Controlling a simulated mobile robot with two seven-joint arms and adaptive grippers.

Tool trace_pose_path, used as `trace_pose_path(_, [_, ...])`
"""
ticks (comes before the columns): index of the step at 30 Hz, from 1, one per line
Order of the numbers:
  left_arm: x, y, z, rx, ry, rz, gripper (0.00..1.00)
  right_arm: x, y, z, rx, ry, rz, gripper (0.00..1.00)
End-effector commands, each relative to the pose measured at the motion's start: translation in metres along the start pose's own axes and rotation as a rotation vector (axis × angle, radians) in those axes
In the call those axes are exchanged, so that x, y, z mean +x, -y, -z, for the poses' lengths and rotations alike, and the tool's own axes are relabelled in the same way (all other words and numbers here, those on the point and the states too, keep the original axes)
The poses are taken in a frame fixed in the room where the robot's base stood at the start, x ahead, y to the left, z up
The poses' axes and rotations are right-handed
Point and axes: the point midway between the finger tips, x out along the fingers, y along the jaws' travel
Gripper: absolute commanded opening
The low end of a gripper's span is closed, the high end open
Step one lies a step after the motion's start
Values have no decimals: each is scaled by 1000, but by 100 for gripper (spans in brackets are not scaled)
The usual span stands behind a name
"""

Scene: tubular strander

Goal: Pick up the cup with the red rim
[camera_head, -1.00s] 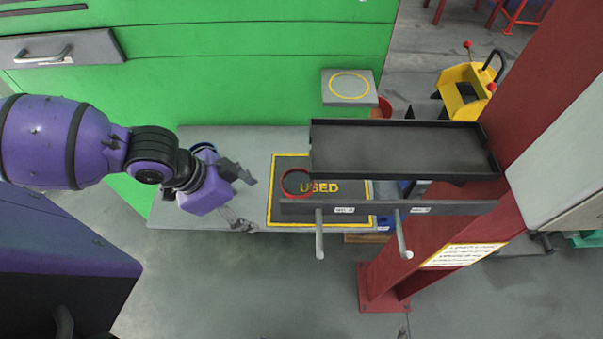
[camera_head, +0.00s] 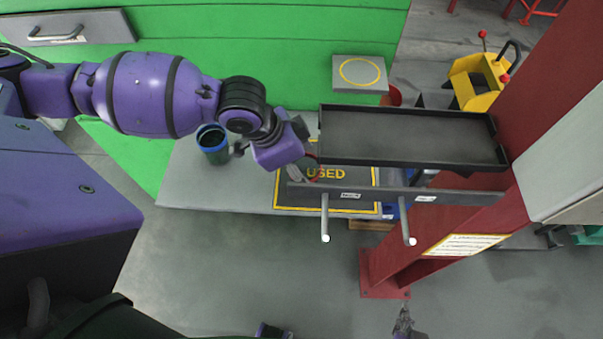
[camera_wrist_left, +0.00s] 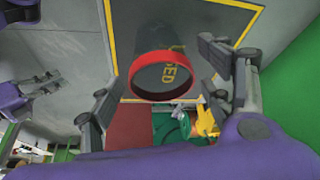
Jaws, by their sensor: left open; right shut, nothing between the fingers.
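The cup with the red rim (camera_wrist_left: 163,72) is a dark cup, seen large between the open fingers of my left gripper (camera_wrist_left: 160,85) in the left wrist view. Clear gaps show between it and both fingers there. In the head view, my left gripper (camera_head: 299,150) is at the left edge of the mat marked USED (camera_head: 325,174). It hides much of the cup there; part of the red rim (camera_head: 316,170) shows beside the fingers. My right gripper (camera_head: 403,323) is at the bottom of the head view, shut and empty, away from the cup.
A cup with a blue rim (camera_head: 212,140) stands on the grey table (camera_head: 190,185), left of my left gripper and beneath my left arm. A black tray (camera_head: 412,137) on a rack with protruding pegs (camera_head: 325,220) overhangs the mat's right side. A red post (camera_head: 500,150) stands right.

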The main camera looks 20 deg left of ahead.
Motion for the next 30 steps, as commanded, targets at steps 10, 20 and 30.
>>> trace_pose_path(10, [29, 1, -2, 1, 0, 3, 72, 0, 1, -10, 12, 15, -5, 0])
trace_pose_path(20, [28, 1, -1, 2, -1, 3, 45, 0, -2, -10, 8, 15, -9, 0])
trace_pose_path(30, [28, 1, -1, 2, -1, 3, 24, 0, -4, -10, 1, 15, -8, 0])
